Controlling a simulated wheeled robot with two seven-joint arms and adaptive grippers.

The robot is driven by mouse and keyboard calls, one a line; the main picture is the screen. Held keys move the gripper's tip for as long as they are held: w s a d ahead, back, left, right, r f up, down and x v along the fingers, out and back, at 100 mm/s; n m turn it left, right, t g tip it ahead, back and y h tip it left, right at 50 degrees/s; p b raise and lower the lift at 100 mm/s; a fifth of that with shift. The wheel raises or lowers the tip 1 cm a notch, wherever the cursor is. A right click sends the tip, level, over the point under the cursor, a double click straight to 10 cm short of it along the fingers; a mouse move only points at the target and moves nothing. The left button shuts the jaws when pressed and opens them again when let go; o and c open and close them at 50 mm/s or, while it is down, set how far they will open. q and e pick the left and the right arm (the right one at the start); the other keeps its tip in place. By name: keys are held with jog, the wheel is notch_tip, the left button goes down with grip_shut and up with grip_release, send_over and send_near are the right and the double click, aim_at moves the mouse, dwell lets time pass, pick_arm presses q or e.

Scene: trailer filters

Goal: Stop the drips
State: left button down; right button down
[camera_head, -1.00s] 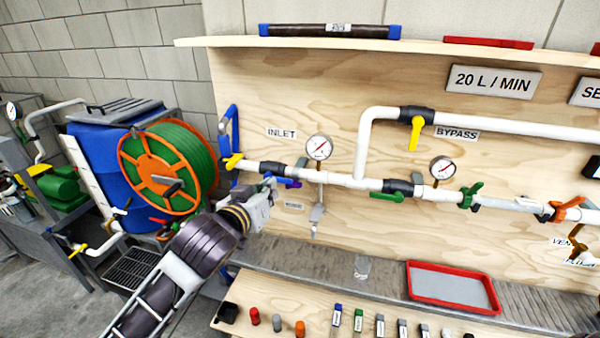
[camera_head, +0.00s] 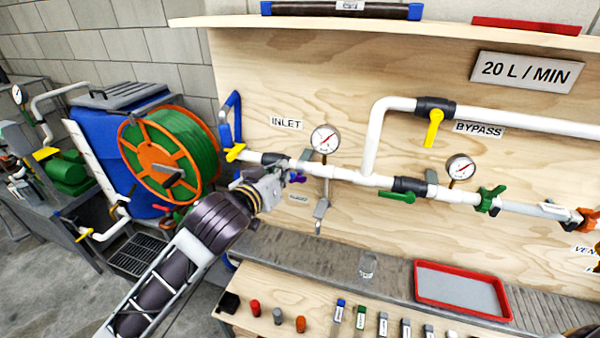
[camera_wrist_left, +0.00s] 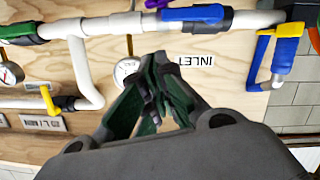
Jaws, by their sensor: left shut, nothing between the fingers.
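My left gripper (camera_head: 286,180) is shut and empty, just below the white inlet pipe (camera_head: 344,173) and close to a purple handle (camera_head: 298,179). In the left wrist view its fingers (camera_wrist_left: 160,88) are together in front of the board, near the INLET label (camera_wrist_left: 196,61). Along the pipe are a yellow valve handle (camera_head: 235,152), a green handle (camera_head: 396,195), a green clamp-like part (camera_head: 490,200) and an orange one (camera_head: 588,221). A yellow bypass handle (camera_head: 433,127) hangs down. I cannot make out any drips. My right gripper is not in view.
A clear cup (camera_head: 367,264) and a red tray (camera_head: 417,283) are below the pipes. Several small coloured parts line the front wooden strip (camera_head: 285,289). Gauges (camera_head: 325,139) stand out from the pipe. A hose reel (camera_head: 165,155) and blue tank (camera_head: 90,135) are at left.

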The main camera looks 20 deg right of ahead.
aim_at(307, 171)
pick_arm(q)
jog(key=shift+w+d+f+p, duration=0.3)
jog(key=shift+w+d+f, duration=1.3)
jog(key=shift+w+d, duration=0.15)
jog(key=shift+w+d+f+p, duration=0.3)
jog(key=shift+w+d+f, duration=1.3)
jog(key=shift+w, duration=0.2)
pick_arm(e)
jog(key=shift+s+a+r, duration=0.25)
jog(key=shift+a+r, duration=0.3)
pick_arm(q)
jog(key=shift+d+f, duration=0.1)
jog(key=shift+f, duration=0.05)
jog(key=shift+s+d+f+m+p, duration=0.15)
jog(key=shift+f+m+p, duration=0.15)
jog(key=shift+m, duration=0.2)
jog(key=shift+s+d+y, duration=0.1)
jog(key=shift+y, duration=0.2)
jog(key=shift+f+m, duration=0.2)
jog(key=shift+m, duration=0.1)
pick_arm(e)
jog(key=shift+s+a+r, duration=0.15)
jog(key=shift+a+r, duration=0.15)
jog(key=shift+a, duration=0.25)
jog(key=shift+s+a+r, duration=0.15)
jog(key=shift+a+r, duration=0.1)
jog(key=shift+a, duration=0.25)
